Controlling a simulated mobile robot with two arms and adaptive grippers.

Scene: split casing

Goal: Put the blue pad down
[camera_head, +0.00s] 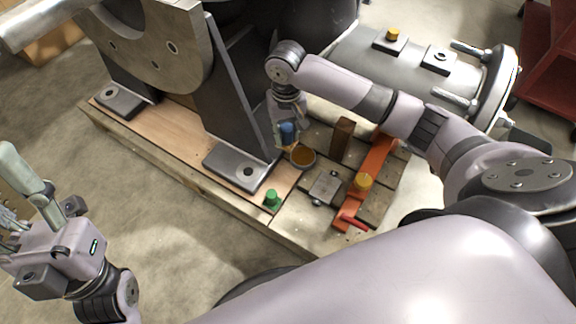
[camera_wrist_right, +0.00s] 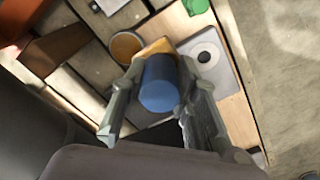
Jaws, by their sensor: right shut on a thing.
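The blue pad (camera_head: 288,130) shows as an upright-looking blue cylinder at my right gripper (camera_head: 287,124), above the near end of the wooden base. In the right wrist view the blue pad (camera_wrist_right: 160,85) sits between the two fingers of my right gripper (camera_wrist_right: 158,95), which is shut on it. A tan piece (camera_wrist_right: 158,47) shows just past the pad; whether they touch is unclear. The pad's underside is hidden. My left gripper (camera_head: 22,195) is at the left edge, far from the pad and partly cut off; its opening is unclear.
A round dish with amber contents (camera_head: 303,158) is close beside the pad. A grey foot plate (camera_head: 240,172) with a hole and a green pad (camera_head: 272,199) are nearby. A brown block (camera_head: 342,139), an orange bar (camera_head: 377,160) and a grey clamp-like part (camera_head: 325,187) stand to the right.

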